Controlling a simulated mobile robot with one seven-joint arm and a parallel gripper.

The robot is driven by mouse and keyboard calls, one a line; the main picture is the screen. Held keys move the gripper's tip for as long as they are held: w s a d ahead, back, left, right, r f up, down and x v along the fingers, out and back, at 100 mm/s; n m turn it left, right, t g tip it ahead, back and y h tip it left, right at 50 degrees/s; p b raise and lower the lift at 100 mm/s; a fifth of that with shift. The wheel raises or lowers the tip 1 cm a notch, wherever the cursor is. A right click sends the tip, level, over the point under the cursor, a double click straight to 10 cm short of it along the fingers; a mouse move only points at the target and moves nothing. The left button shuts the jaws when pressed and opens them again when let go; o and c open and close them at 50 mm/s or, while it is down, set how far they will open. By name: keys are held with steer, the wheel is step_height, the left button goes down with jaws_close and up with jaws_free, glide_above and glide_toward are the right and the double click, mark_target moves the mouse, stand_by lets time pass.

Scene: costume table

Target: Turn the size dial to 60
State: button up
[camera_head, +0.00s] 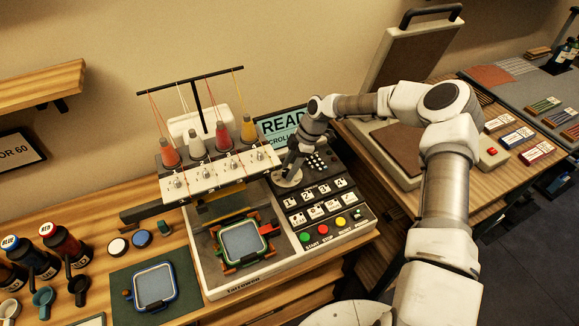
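An embroidery machine (190,290) stands on the wooden table, with a control panel on its right. A pale round disc (289,179), which looks like the size dial, sits at the panel's upper left. No dial marks or setting can be read. My gripper (291,168) points down at this disc from above and overlaps it in the picture. The fingers are small and dark, so I cannot tell whether they touch or grip it. A teal screen (280,128) behind my wrist shows "READ" and "SCROLL", partly covered.
Start, stop and other coloured buttons (340,221) line the panel's front, with a keypad (316,161) right of my gripper. Thread spools (222,135) and needle heads stand close on the left. A heat press (415,50) stands right, behind my arm. A sign (18,150) reads "OR 60".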

jaws_close()
steer(key=shift+m+b, duration=0.3)
steer(key=shift+b, duration=0.05)
steer(key=shift+s+f+m+t+b, duration=0.15)
steer(key=shift+m+t+b, duration=0.35)
steer(key=shift+m+b, duration=0.45)
steer(key=m+t+b, duration=0.1)
steer(key=m+b, duration=0.1)
steer(key=m+t+b, duration=0.1)
steer(key=m+b, duration=0.1)
steer(key=m, duration=0.1)
steer(key=shift+s+m+h, duration=0.2)
steer(key=shift+m+h, duration=0.05)
steer(key=shift+h, duration=0.05)
steer(key=m+b, duration=0.1)
steer(key=b, duration=0.1)
steer(key=m+t+h+b, duration=0.1)
steer(key=m, duration=0.1)
steer(key=m+b, duration=0.2)
steer(key=shift+s+a+t+b, duration=0.1)
steer(key=shift+a+t+b, duration=0.15)
steer(key=shift+t+b, duration=0.05)
steer(key=shift+s+m+h+b, duration=0.1)
steer(key=shift+m+h+b, duration=0.6)
steer(key=shift+m+b, duration=0.65)
steer(key=shift+r+t, duration=0.2)
steer(key=shift+t, duration=0.1)
